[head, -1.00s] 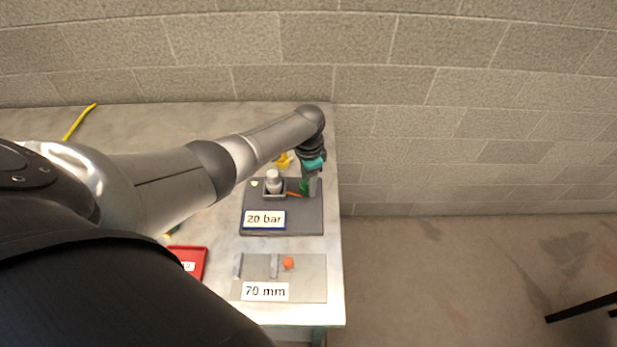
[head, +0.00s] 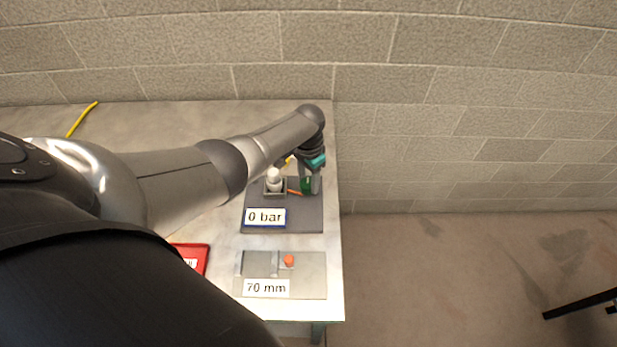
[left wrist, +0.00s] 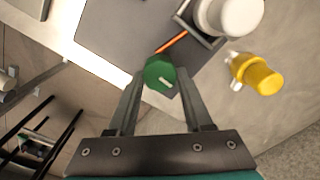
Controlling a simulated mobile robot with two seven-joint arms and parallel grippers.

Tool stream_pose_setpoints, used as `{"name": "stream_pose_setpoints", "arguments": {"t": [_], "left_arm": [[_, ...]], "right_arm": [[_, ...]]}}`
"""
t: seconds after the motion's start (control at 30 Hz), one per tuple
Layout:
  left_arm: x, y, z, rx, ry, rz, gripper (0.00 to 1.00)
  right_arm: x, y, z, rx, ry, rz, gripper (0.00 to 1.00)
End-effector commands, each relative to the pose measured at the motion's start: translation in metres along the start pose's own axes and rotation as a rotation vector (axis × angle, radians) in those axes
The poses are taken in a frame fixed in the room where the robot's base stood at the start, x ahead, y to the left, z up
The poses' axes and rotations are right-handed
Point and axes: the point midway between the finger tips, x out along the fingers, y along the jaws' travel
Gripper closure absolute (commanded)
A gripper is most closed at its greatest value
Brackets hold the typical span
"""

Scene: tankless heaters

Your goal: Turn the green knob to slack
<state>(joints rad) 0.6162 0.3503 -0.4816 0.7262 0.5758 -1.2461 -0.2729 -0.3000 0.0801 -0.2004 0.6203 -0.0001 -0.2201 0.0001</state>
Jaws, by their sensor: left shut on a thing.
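The green knob (left wrist: 160,73) sits between the fingers of my left gripper (left wrist: 160,88) in the left wrist view, with a pale mark on its face. In the head view the knob (head: 306,186) is partly hidden by my left gripper (head: 311,182), which is shut on it. The knob is at the back right of a dark grey plate (head: 290,215). The plate's label (head: 265,217) reads "0 bar". An orange strip (left wrist: 172,43) lies beside the knob. My right gripper is not in view.
A white cylinder (head: 274,180) in a square holder stands left of the knob. A yellow fitting (left wrist: 258,75) is close by. In front lies a plate (head: 312,278) labelled "70 mm" with an orange knob (head: 289,261). A red tray (head: 199,253) is partly hidden by my arm.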

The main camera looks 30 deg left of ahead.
Motion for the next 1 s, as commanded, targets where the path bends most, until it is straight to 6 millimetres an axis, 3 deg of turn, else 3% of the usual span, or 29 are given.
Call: {"name": "stream_pose_setpoints", "arguments": {"t": [0.1, 0.13, 0.37, 0.73, 1.0], "left_arm": [[0.0, -0.001, 0.001, 0.001, -0.003, -0.002, 1.0], [0.0, -0.001, 0.001, 0.001, -0.003, -0.002, 0.47], [0.0, -0.001, 0.0, 0.002, -0.001, -0.001, 0.21], [-0.005, 0.0, 0.0, 0.002, 0.0, 0.0, 0.19], [-0.043, -0.001, -0.001, 0.004, 0.003, -0.002, 0.19]], "right_arm": [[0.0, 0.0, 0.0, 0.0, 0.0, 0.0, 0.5], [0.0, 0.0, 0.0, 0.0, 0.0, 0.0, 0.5], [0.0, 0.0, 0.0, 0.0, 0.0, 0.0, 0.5], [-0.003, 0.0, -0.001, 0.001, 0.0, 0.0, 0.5], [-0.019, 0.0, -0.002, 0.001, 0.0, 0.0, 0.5]]}}
